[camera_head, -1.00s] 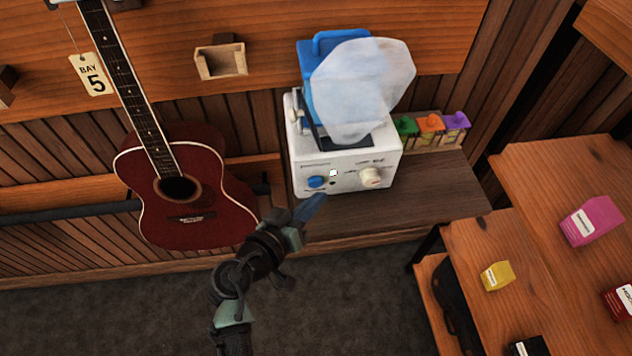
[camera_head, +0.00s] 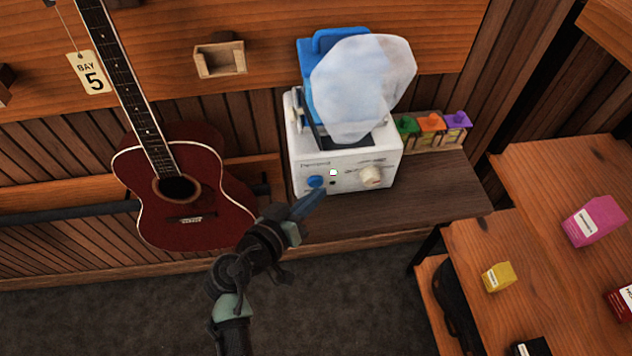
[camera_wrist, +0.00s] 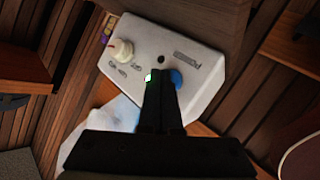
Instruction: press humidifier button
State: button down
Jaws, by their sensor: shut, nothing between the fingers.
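The white humidifier (camera_head: 340,171) stands on a dark wooden shelf, with a blue tank (camera_head: 307,75) and a pale mist plume on top. Its front has a round blue button (camera_head: 315,182), a small lit indicator (camera_head: 333,172) and a cream knob (camera_head: 370,175). My gripper (camera_head: 318,194) is shut and empty, its tips just below the blue button in the head view. In the wrist view the shut fingers (camera_wrist: 165,82) reach over the front panel, with the blue button (camera_wrist: 176,78) beside the tips and partly hidden. I cannot tell whether they touch.
A red guitar (camera_head: 185,195) hangs left of the humidifier. Small bottles with green, orange and purple tops (camera_head: 431,124) stand to its right. A wooden table (camera_head: 520,250) with several small boxes is at the right. The shelf front (camera_head: 420,195) is clear.

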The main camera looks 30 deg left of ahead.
jog(key=shift+w+a+b, duration=0.3)
jog(key=shift+w, duration=0.1)
dwell(0.4)
jog(key=shift+s, duration=0.1)
jog(key=shift+s+d, duration=0.55)
jog(key=shift+s, duration=0.2)
jog(key=s+d, duration=0.1)
jog(key=s, duration=0.1)
jog(key=s+d, duration=0.2)
jog(key=s, duration=0.1)
jog(key=shift+d+p, duration=0.2)
jog(key=shift+p, duration=0.2)
